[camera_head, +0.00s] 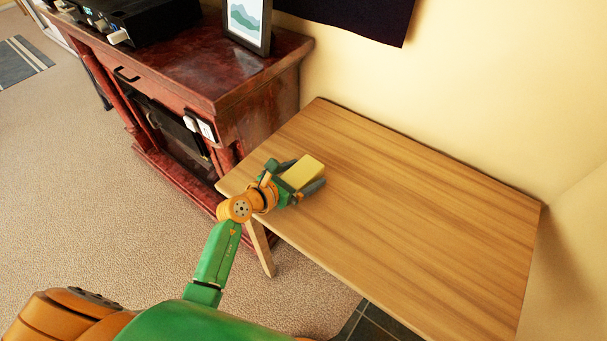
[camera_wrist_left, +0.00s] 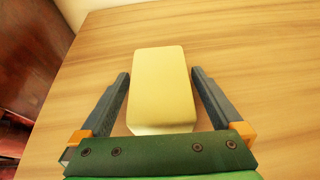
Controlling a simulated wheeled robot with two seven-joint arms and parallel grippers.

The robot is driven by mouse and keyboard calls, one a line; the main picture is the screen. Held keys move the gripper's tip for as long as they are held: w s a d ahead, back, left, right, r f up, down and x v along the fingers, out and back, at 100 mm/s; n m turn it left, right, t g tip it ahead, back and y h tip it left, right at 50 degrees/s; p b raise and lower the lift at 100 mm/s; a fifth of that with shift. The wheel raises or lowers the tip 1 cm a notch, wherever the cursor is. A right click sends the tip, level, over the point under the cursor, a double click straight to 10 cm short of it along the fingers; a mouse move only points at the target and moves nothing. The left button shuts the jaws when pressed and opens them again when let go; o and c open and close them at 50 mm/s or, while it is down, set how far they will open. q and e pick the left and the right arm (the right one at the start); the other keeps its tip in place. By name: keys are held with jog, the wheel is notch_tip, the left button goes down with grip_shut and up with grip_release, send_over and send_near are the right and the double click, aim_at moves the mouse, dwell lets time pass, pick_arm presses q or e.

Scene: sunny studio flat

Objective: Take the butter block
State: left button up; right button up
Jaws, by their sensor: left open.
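The butter block (camera_head: 304,172) is a pale yellow block on the wooden table (camera_head: 420,210), near the table's left end. It also shows in the left wrist view (camera_wrist_left: 162,88), lying between the two fingers. My left gripper (camera_head: 303,178) is open, with one finger on each side of the block. In the left wrist view a gap shows between each finger and the block, so the fingers do not seem to touch it. The near end of the block is partly hidden by the gripper's palm. My right gripper is not in view.
A dark red wooden cabinet (camera_head: 245,120) stands left of the table, with a framed picture (camera_head: 248,24) and a black device (camera_head: 150,18) on top. A yellow wall runs behind the table. The rest of the tabletop is clear.

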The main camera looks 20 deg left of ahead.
pick_arm(q)
jog(key=shift+s+r, duration=0.1)
jog(key=shift+s, duration=0.05)
jog(key=c, duration=1.5)
jog(key=shift+r, duration=0.1)
